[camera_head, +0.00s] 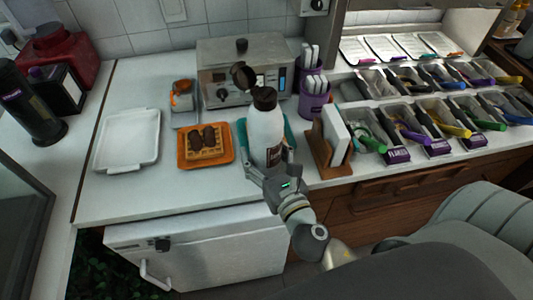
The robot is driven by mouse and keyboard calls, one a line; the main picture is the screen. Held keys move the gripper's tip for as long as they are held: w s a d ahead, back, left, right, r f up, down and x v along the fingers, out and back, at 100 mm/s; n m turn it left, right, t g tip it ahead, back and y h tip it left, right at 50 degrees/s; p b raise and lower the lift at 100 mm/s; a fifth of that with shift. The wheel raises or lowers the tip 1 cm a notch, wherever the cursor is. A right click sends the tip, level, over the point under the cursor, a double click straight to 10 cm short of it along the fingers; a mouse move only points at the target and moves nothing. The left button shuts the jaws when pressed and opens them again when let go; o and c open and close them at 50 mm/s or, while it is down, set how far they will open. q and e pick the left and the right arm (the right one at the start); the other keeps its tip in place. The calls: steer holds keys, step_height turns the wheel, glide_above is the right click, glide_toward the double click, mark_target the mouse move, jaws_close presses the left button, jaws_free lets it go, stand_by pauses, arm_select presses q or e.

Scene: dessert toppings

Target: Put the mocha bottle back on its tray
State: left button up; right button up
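The mocha bottle (264,131), white with a dark brown cap and a brown label low on its side, stands near the middle of the counter view, about upright. My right gripper (270,168) comes from the lower right, with its fingers on both sides of the bottle's lower part, and appears shut on it. A teal tray (291,134) shows on both sides behind the bottle. The bottle's base is hidden by the gripper, so I cannot tell whether it touches the tray. My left gripper is not in view.
Left of the bottle is an orange plate (228,158) with a topped waffle. A jar (182,97) on a small tray and a steel appliance (216,84) stand behind. A wooden holder (318,160) and purple cups (314,104) are close on the right. An empty white tray (112,155) lies left.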

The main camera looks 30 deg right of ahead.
steer(key=shift+w+f+b, duration=0.2)
steer(key=shift+f+b, duration=0.55)
steer(key=shift+f, duration=0.8)
steer(key=shift+f, duration=0.2)
steer(key=o, duration=1)
steer(key=shift+s+f, duration=0.1)
steer(key=shift+o, duration=0.2)
